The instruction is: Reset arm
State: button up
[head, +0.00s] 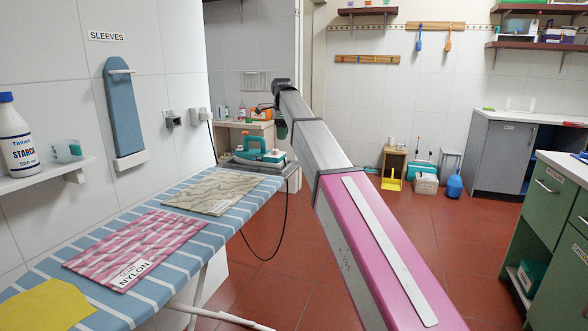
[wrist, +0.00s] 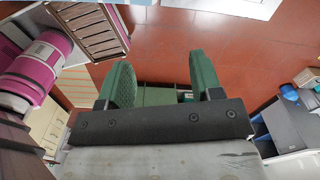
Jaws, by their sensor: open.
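My arm stretches from the lower right into the middle of the head view, over the floor to the right of the ironing board (head: 105,230). My gripper (wrist: 160,78) shows in the wrist view with its two green fingers spread apart and nothing between them. Red floor tiles lie beyond the fingers. In the head view the far end of my arm is small and dark, and I cannot make out the fingers clearly there.
Pink, beige and yellow cloths lie on the board, with a green iron (head: 260,152) at its far end. A green cabinet (head: 552,203) stands at right and a grey one (head: 500,152) behind. Bins and a blue jug (head: 454,184) stand by the back wall. The middle floor is clear.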

jog(key=s+d+f+n, duration=0.3)
jog(key=s+d+f, duration=0.1)
jog(key=f, duration=0.6)
jog(key=s+d+f+n, duration=0.3)
jog(key=s+d+f, duration=0.15)
jog(key=f, duration=0.45)
jog(key=s+d+f+n, duration=0.3)
jog(key=s+d+f, duration=0.15)
jog(key=f, duration=0.55)
jog(key=s+d+f+n, duration=0.5)
jog(key=s+f, duration=0.4)
jog(key=s, duration=0.1)
jog(key=s+d+f+n, duration=0.4)
jog(key=s+d+f, duration=0.1)
jog(key=s+f, duration=0.4)
jog(key=shift+s+d+f+n, duration=0.3)
jog(key=shift+s+n, duration=0.1)
jog(key=shift+s, duration=0.65)
